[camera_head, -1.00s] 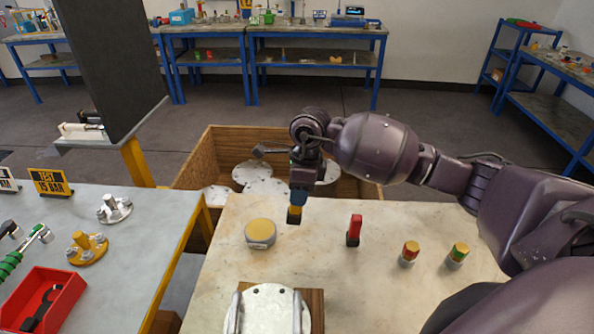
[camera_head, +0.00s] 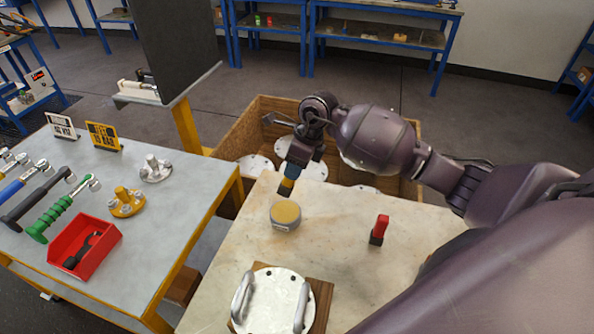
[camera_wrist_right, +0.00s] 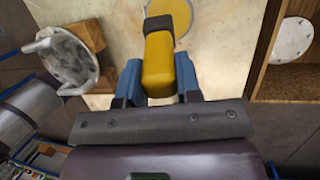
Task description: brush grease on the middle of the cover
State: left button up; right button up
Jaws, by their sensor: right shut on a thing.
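My right gripper (camera_head: 292,172) has blue fingertips and is shut on a brush (camera_head: 287,185) with a yellow handle and a dark tip. The brush tilts, its tip just behind the grease tin (camera_head: 285,217), a grey round tin with a yellow top. In the right wrist view the brush (camera_wrist_right: 158,65) points at the yellow tin top (camera_wrist_right: 183,12) and overlaps it; whether they touch I cannot tell. The cover (camera_head: 270,305), a pale round plate with two handles, lies on a wooden block at the table's front. My left gripper is not in view.
A red-and-black item (camera_head: 379,229) stands on the table to the right. A wooden crate (camera_head: 245,130) with pale discs is behind. The left table holds a red bin (camera_head: 85,245), wrenches and flanged parts. The table between tin and cover is clear.

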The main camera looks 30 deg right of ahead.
jog(key=shift+s+a+f, duration=0.1)
jog(key=shift+f, duration=0.25)
notch_tip(320, 180, down, 2)
jog(key=shift+f+b, duration=0.1)
jog(key=shift+b, duration=0.7)
jog(key=shift+f+b, duration=0.9)
jog(key=shift+f, duration=0.7)
jog(key=shift+f+b, duration=0.4)
jog(key=shift+f, duration=0.2)
dwell(0.4)
jog(key=shift+r+p, duration=0.5)
jog(key=shift+r, duration=0.35)
jog(key=shift+r+p, duration=1.55)
jog(key=shift+r, duration=1.25)
